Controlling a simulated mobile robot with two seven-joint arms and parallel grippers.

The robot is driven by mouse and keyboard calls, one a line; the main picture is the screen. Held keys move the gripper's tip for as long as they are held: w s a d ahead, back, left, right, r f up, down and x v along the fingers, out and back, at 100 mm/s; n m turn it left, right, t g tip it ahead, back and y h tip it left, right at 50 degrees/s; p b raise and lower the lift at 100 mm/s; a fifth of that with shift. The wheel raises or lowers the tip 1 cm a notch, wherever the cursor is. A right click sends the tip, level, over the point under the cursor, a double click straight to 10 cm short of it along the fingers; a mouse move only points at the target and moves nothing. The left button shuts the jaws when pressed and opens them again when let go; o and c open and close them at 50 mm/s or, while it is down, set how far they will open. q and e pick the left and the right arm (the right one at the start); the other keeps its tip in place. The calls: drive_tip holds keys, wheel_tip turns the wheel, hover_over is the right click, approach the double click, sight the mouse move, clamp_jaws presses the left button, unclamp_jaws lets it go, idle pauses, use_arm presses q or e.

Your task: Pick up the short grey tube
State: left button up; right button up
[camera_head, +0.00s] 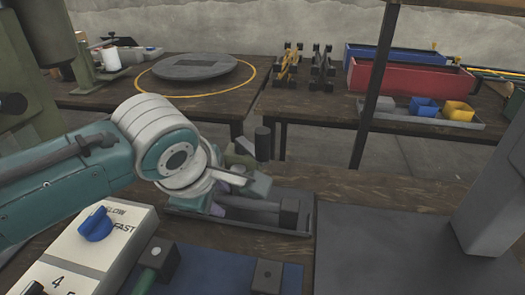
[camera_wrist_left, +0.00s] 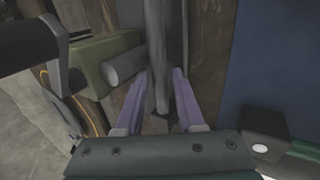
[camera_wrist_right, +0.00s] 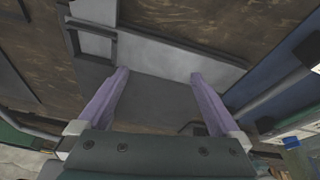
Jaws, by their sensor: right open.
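A short grey tube (camera_wrist_left: 125,65) lies against a green block (camera_wrist_left: 100,58) in the left wrist view, left of my left gripper (camera_wrist_left: 161,72). That gripper is open, with its two purple fingers apart. A longer grey tube (camera_wrist_left: 155,40) runs between the fingertips in that view; whether they touch it is unclear. In the head view my left gripper (camera_head: 235,180) reaches over a grey tray (camera_head: 268,226), partly hiding what lies there. My right gripper (camera_wrist_right: 159,73) is open and empty above a grey surface; it is outside the head view.
A dark upright cylinder (camera_head: 262,143) stands behind the tray. A control box with a blue knob (camera_head: 95,226) and a blue mat (camera_head: 215,268) are in front. A grey press (camera_head: 490,180) stands at right. Red (camera_head: 395,80) and blue bins sit on the back table.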

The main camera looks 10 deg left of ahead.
use_arm(q)
drive_tip(key=shift+c, duration=0.2)
clamp_jaws()
drive_tip(key=shift+r, duration=0.1)
